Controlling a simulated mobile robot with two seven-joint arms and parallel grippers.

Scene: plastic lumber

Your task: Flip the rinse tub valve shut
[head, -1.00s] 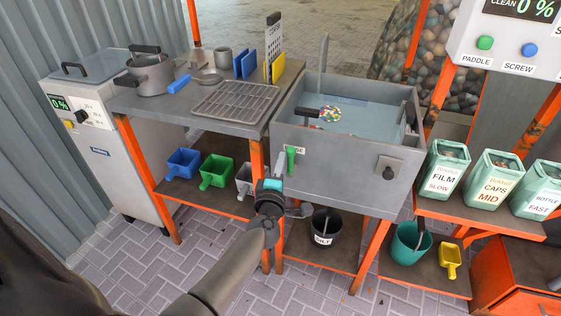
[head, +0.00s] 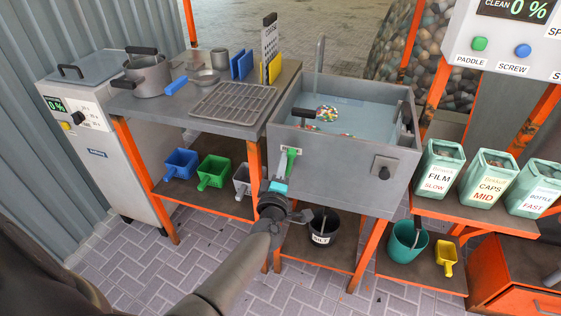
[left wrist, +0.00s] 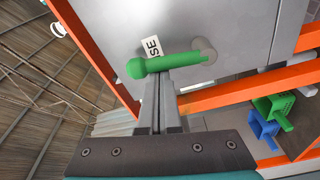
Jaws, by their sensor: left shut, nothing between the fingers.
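The rinse tub (head: 330,152) is a grey basin with water and some coloured flakes in it. Its green valve handle (head: 290,160) is on the front wall near the left corner. In the left wrist view the green handle (left wrist: 170,63) lies across the tips of my left gripper (left wrist: 160,75), by a white label (left wrist: 152,47) that is partly hidden. My left gripper (head: 279,188) is shut with nothing between its fingers, right at the handle; it looks to touch it, but exact contact is hard to tell. My right gripper is not in view.
A black bucket (head: 321,234) stands below the tub on a low shelf. Green, blue and grey scoops (head: 213,170) sit on the shelf to the left. Orange legs (head: 254,160) flank the tub. Teal bins (head: 440,168) stand at the right.

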